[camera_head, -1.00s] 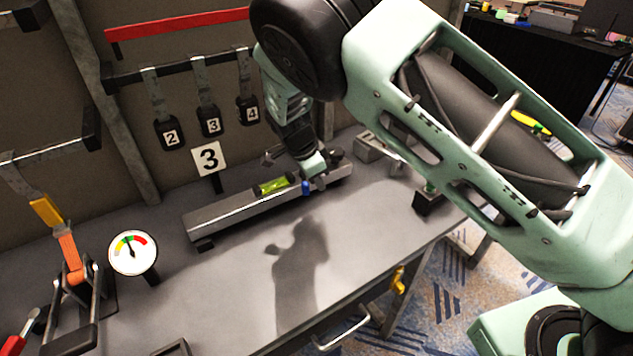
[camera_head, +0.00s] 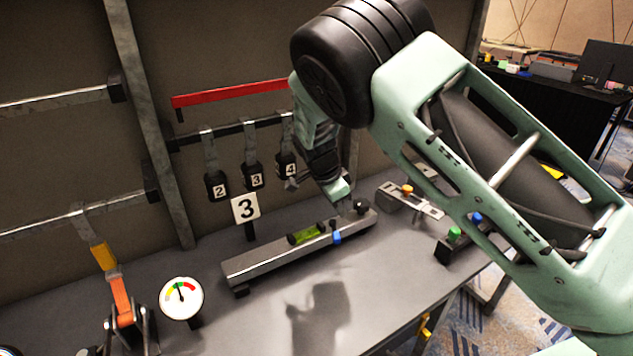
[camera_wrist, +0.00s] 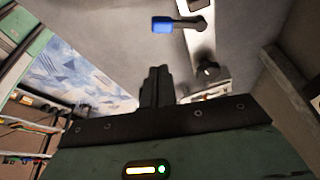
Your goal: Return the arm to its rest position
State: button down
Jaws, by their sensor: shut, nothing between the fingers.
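My arm reaches in from the right in the head view, with its green and black links bent over the workbench. My gripper (camera_head: 340,193) hangs above the right part of a grey bar (camera_head: 262,263) with a green level vial (camera_head: 306,235) and a blue lever (camera_head: 337,238).
A gauge (camera_head: 181,297) and orange-handled clamp (camera_head: 121,299) stand left. A fixture with coloured buttons (camera_head: 454,235) sits right. The bench front is clear.

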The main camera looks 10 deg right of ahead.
jog(key=s+a+r+n+y, duration=0.25)
jog(key=s+r+n, duration=0.3)
jog(key=s, duration=0.35)
jog(key=s+a+r+n+g+y, duration=0.1)
jog(key=s+a+r+n, duration=0.4)
jog(key=s, duration=0.4)
jog(key=s+a+r+n+y, duration=0.25)
jog(key=s+n, duration=0.35)
jog(key=s, duration=0.3)
jog(key=s+d+r+n+h, duration=0.1)
jog(key=s+d+r+n, duration=0.1)
jog(key=s+n, duration=0.5)
jog(key=s+d, duration=0.1)
jog(key=s, duration=0.2)
jog(key=shift+s+n+t+h, duration=0.2)
jog(key=shift+n+t+h, duration=0.1)
jog(key=shift+n, duration=0.05)
jog(key=shift+f, duration=0.15)
